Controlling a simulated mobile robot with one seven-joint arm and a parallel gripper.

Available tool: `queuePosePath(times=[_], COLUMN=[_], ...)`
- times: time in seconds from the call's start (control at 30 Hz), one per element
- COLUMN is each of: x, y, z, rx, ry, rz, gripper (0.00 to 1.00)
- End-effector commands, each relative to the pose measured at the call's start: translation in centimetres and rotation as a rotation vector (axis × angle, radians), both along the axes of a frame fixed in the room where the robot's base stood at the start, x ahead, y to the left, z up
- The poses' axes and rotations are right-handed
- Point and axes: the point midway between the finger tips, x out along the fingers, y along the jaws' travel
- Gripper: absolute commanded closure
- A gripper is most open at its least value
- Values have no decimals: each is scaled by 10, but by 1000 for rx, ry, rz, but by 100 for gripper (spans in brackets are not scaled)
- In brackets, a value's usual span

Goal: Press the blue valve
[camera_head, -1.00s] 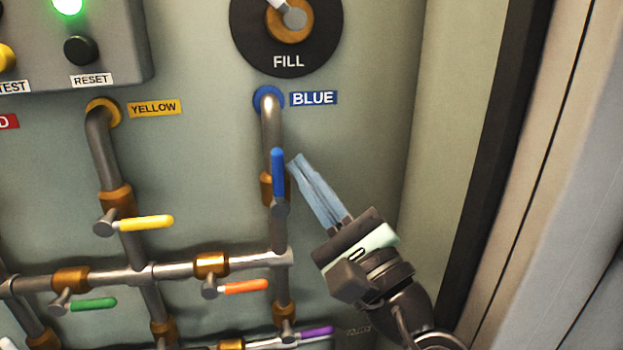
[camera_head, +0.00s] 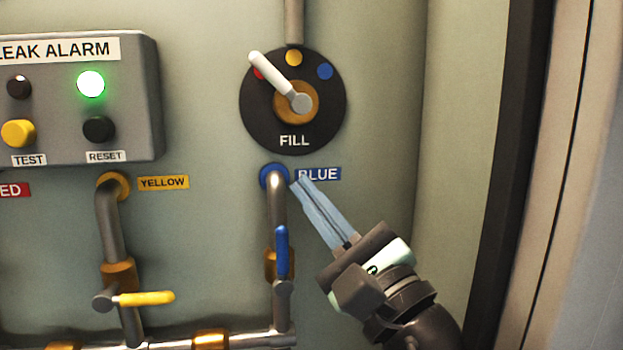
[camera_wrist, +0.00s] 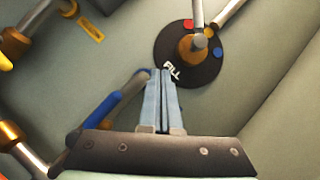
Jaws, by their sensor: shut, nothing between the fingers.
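The blue valve handle (camera_head: 282,252) stands upright, in line with the vertical pipe under the BLUE label (camera_head: 325,174). In the wrist view the handle (camera_wrist: 101,113) lies left of my fingers. My gripper (camera_head: 301,181) is shut and empty. Its pale blue fingertips are above and right of the handle and overlap the left part of the label in the head view. I cannot tell whether they touch the panel. The fingertips also show in the wrist view (camera_wrist: 162,72).
A FILL dial (camera_head: 294,115) above has its white lever toward the red dot. The yellow valve handle (camera_head: 147,298) is horizontal at left. A leak alarm box (camera_head: 130,105) shows a lit green light. A dark vertical edge (camera_head: 497,150) stands at right.

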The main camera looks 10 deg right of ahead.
Motion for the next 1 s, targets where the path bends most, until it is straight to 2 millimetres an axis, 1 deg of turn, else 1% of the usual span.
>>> queuePosePath(times=[0.03, 0.2, 0.33, 0.6, 0.7, 0.77, 0.87, 0.9, 0.97, 1.0], x=[-1, 0, 0, 0, -4, -12, -37, -52, -77, -95], y=[0, 0, 0, 0, 5, 11, 29, 36, 43, 45], z=[10, 26, 29, 29, 36, 46, 75, 90, 114, 128], rx=[-3, -1, 1, 2, 31, 81, 243, 338, 501, 617], ry=[-4, -2, 0, 1, -17, -45, -121, -158, -209, -237], rz=[-1, -1, 0, 1, 25, 69, 215, 300, 453, 566], gripper=[100, 100, 100, 100, 100, 100, 100, 100, 100, 100])
